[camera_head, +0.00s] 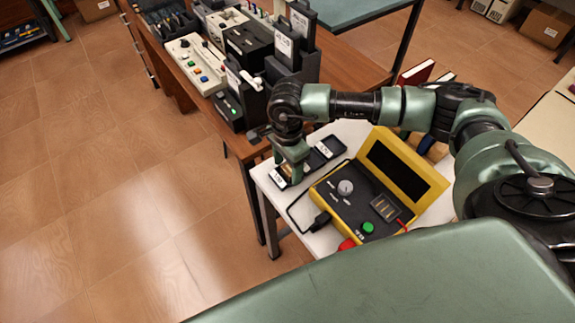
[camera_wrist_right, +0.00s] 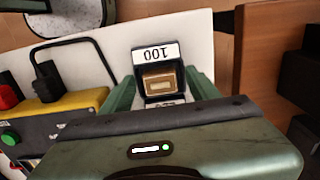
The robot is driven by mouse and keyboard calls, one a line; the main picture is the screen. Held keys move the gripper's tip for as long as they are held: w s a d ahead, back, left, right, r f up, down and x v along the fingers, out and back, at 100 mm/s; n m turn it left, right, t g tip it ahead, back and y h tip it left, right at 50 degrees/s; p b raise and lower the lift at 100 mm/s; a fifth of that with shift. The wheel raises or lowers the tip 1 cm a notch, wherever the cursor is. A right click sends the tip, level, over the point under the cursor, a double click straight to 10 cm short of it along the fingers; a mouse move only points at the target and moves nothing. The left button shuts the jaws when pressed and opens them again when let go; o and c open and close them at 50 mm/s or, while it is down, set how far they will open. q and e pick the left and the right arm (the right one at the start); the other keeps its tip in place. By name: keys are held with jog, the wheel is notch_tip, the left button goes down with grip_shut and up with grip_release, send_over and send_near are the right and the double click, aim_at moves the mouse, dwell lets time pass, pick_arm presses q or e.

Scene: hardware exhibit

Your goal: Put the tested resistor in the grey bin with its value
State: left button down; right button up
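My right gripper (camera_head: 292,160) is over the row of small dark grey bins at the left edge of the white table. In the right wrist view its two green fingers (camera_wrist_right: 163,88) stand apart on either side of a grey bin (camera_wrist_right: 150,63) labelled 100. A small brown block with a pale middle (camera_wrist_right: 160,80), probably the resistor, shows inside that bin's outline, between the fingers and clear of both. Another bin (camera_head: 328,147) with a white label lies beside the gripper. The yellow tester (camera_head: 427,177) with dial and green button stands to the right. My left gripper is not visible.
A brown wooden bench (camera_head: 342,72) with dark equipment stands behind the white table (camera_head: 327,240). A black cable and plug (camera_head: 322,218) lie at the tester's left side. A red book (camera_head: 416,72) is behind the tester. The floor at left is clear.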

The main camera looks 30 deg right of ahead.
aim_at(287, 171)
jog(key=shift+r, duration=0.1)
notch_tip(287, 171, up, 12)
jog(key=b, duration=0.2)
jog(key=shift+b, duration=0.3)
dwell(0.5)
